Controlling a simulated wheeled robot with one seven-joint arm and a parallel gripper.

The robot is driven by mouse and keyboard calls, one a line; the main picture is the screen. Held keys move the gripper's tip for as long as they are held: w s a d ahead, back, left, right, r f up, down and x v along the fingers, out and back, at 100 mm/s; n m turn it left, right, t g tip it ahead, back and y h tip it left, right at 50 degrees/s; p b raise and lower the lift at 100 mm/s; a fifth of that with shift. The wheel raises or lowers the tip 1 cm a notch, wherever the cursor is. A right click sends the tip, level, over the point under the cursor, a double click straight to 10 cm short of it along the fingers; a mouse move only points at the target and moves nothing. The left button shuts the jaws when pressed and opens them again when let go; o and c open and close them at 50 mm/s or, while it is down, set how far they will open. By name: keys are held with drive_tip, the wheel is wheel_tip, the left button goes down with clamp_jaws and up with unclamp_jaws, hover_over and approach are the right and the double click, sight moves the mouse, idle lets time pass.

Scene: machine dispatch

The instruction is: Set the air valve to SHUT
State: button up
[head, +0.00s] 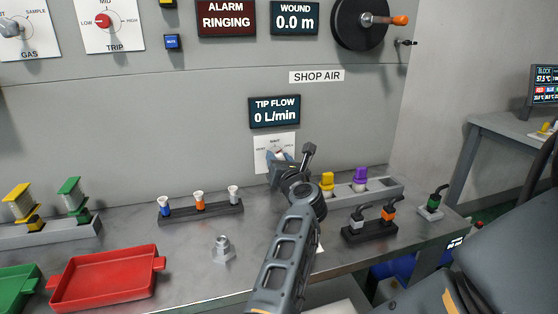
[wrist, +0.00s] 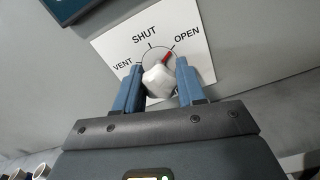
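The air valve is a white knob (wrist: 159,80) with a red pointer on a white dial plate (wrist: 110,45) marked VENT, SHUT and OPEN. The red pointer is turned to the right of SHUT, toward OPEN. My gripper (wrist: 159,84) has its two blue fingers on either side of the knob, close to its sides. Whether both fingers press on it is not clear. In the head view my gripper (head: 281,158) is at the dial plate (head: 265,146) and hides much of the knob.
The TIP FLOW display (head: 275,111) above the valve reads 0 L/min, under a SHOP AIR label (head: 316,76). On the bench below are a rack with yellow and purple parts (head: 388,187), a dark connector block (head: 362,233), a small holder (head: 205,211) and a red tray (head: 105,278).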

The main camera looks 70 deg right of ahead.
drive_tip(key=c, duration=0.6)
drive_tip(key=n+b, duration=0.2)
drive_tip(key=n, duration=0.3)
drive_tip(key=shift+f+n+b, duration=0.15)
drive_tip(key=shift+n+b, duration=0.25)
drive_tip(key=n+b, duration=0.2)
drive_tip(key=n, duration=0.3)
drive_tip(key=shift+n+b, duration=0.4)
drive_tip(key=o, duration=1)
drive_tip(key=shift+o, duration=0.2)
